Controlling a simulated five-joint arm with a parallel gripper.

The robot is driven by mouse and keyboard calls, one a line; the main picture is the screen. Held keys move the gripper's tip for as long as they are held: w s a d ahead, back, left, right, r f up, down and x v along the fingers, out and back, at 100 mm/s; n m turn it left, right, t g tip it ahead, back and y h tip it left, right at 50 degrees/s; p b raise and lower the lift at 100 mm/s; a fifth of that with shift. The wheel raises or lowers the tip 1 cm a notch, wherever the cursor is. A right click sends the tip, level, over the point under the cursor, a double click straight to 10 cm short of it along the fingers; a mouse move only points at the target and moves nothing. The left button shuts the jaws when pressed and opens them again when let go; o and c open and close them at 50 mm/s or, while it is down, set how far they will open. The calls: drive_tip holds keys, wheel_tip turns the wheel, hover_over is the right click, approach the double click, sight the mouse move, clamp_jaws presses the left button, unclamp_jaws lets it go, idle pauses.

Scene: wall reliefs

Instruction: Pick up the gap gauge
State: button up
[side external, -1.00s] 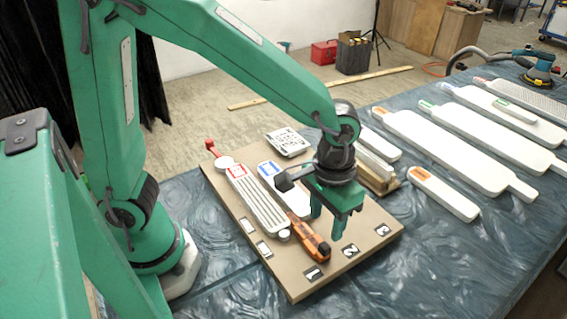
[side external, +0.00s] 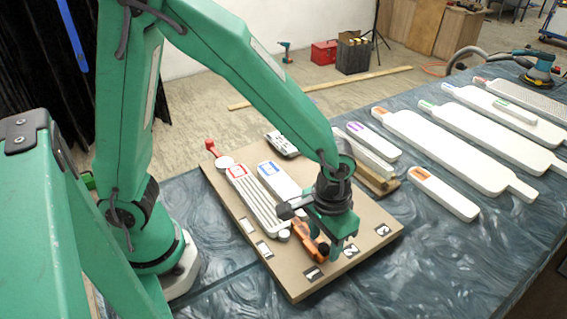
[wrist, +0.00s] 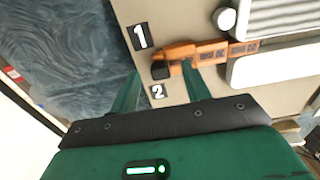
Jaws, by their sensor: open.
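An orange tool with a black end, which I take to be the gap gauge (side external: 305,241), lies on the tan board (side external: 375,231) near its front edge. In the wrist view the gap gauge (wrist: 208,53) lies beyond my fingers, its black end nearest the gap between them. My gripper (side external: 327,248) is open and low over the board, beside and partly above the gauge. In the wrist view my gripper (wrist: 160,68) has its right fingertip close to the orange body; I cannot tell whether it touches. Part of the gauge is hidden behind my gripper in the side view.
White ribbed (side external: 254,201) and plain (side external: 281,182) panels lie beside the gauge on the board. Number labels (side external: 313,272) line its front edge. Several white panels (side external: 443,193) lie on the blue table at right. The table's front right is clear.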

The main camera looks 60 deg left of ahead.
drive_tip(key=shift+f, duration=0.55)
clamp_jaws()
drive_tip(key=shift+r, duration=0.15)
drive_tip(key=shift+r, duration=0.9)
wheel_tip(320, 180, up, 2)
drive_tip(key=shift+r, duration=0.15)
drive_tip(key=s+d+r, duration=0.5)
drive_tip(key=s+r, duration=0.1)
drive_tip(key=s, duration=0.4)
drive_tip(key=shift+s+d+r, duration=0.2)
drive_tip(key=shift+d+r, duration=0.05)
drive_tip(key=shift+r, duration=0.1)
